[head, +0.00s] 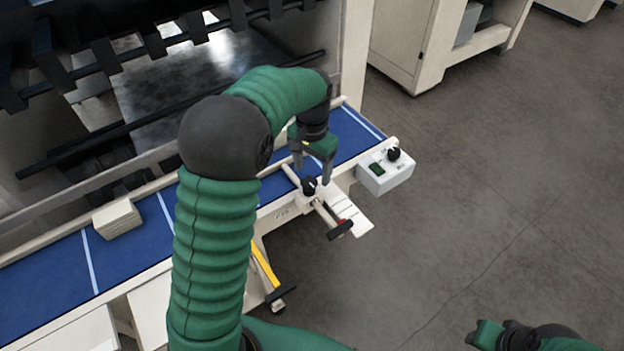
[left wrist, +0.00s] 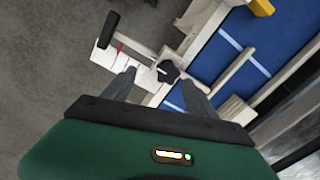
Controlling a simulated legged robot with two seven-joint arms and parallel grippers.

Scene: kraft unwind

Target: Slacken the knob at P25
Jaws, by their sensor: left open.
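A black knob (head: 309,186) sits on a pale bracket at the front edge of the blue-topped bench. In the left wrist view the knob (left wrist: 168,71) looks lobed and lies just beyond the fingertips. My left gripper (head: 312,168) points down over the knob, open, with a grey finger to either side in the picture; the left wrist view (left wrist: 160,88) shows nothing between the fingers. Whether the fingertips touch the knob I cannot tell. Faint lettering on the bench edge by the bracket is too small to read. My right gripper (head: 490,334) is at the bottom right, its jaws unclear.
A rod with a black handle (head: 340,229) and a white scale plate (head: 356,217) stick out beside the knob. A white box (head: 385,174) with another black knob (head: 393,153) stands to the right. A cream block (head: 117,219) lies on the bench. The floor at right is clear.

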